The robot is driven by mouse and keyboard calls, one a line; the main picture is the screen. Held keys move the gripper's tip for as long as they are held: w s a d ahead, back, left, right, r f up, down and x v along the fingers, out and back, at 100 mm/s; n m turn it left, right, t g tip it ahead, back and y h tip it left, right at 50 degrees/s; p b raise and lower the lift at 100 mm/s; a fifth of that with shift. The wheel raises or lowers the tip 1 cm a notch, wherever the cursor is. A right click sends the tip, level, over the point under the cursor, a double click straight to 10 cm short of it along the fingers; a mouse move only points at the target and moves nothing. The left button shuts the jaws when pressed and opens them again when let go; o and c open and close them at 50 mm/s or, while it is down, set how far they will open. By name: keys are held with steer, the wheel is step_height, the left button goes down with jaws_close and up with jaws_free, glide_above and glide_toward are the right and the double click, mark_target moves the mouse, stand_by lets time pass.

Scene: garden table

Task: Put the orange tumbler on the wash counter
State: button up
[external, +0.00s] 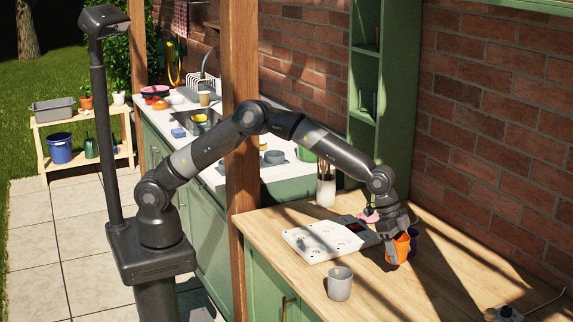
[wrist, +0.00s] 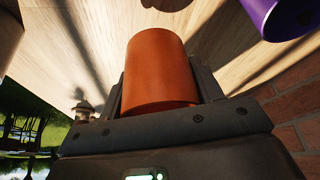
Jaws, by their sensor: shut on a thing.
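In the wrist view the orange tumbler (wrist: 161,70) sits between the two fingers of my gripper (wrist: 160,95). I cannot tell whether its base touches the table. The wash counter (external: 215,178) is the pale worktop with a sink at the back left, beyond the wooden post, and is partly hidden by my arm.
A purple cup (external: 413,240) stands close behind the tumbler. A grey cup (external: 340,284), a white panel (external: 318,241) and a utensil holder (external: 326,188) are on the wooden table (external: 440,290). A wooden post (external: 241,110) rises between table and wash counter. Dishes occupy parts of the counter.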

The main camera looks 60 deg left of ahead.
mark_target(399, 273)
steer(key=shift+w+a+f, duration=0.2)
steer(key=shift+w+f, duration=0.25)
steer(key=shift+w, duration=0.35)
steer(key=shift+f, duration=2.05)
steer(key=o, duration=1)
steer(key=shift+f, duration=0.15)
steer(key=v, duration=1.1)
steer(key=shift+w, duration=0.1)
steer(key=shift+o, duration=0.4)
steer(key=shift+a+r, duration=0.2)
steer(key=shift+r, duration=0.45)
